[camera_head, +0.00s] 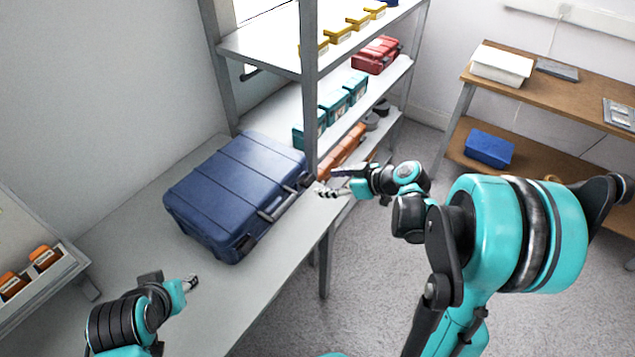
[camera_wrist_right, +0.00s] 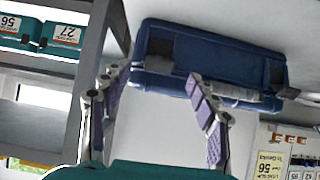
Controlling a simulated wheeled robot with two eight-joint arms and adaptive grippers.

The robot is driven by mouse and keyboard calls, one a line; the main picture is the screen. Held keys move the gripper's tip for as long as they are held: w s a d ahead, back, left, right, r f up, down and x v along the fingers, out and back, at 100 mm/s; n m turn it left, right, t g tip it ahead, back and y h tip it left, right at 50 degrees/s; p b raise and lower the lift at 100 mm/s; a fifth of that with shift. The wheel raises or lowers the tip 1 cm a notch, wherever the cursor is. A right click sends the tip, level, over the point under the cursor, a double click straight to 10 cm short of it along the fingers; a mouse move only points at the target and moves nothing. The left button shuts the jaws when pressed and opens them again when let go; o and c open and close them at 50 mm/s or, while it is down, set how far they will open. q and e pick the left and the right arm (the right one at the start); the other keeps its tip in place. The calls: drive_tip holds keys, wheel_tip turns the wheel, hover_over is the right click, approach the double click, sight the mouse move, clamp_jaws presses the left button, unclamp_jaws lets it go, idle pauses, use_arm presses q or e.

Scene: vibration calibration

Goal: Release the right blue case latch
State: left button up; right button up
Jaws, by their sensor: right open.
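The closed blue case (camera_head: 235,185) lies flat on the grey bench, its handle (camera_head: 277,205) facing right toward the bench edge. A dark latch (camera_head: 246,245) shows on its near front corner. The other latch (camera_head: 304,181) is at the far front corner, close to my right gripper (camera_head: 328,190). In the right wrist view the case (camera_wrist_right: 225,65) lies beyond the open, empty fingers of that gripper (camera_wrist_right: 153,80); contact cannot be told. My left gripper (camera_head: 190,284) is low over the bench, apart from the case; its jaw opening is too small to judge.
A metal shelf post (camera_head: 310,90) stands close behind my right gripper, with teal boxes (camera_head: 335,105) and a red case (camera_head: 376,55) on the shelves. A tray of orange items (camera_head: 45,258) is at the left. The bench (camera_head: 280,262) is clear in front of the case.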

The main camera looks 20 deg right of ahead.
drive_tip(key=v, duration=0.4)
drive_tip(key=shift+s+d+r, duration=0.1)
drive_tip(key=shift+s+d, duration=0.05)
drive_tip(key=shift+s, duration=0.05)
drive_tip(key=s+a+m+h, duration=0.3)
drive_tip(key=s, duration=0.5)
drive_tip(key=s+a+r+m+g+h, duration=0.1)
drive_tip(key=s+a+m+h, duration=0.2)
drive_tip(key=s, duration=0.5)
drive_tip(key=shift+s+a+m+g+h, duration=0.3)
drive_tip(key=shift+s+a+m+h, duration=0.1)
drive_tip(key=shift+m, duration=0.4)
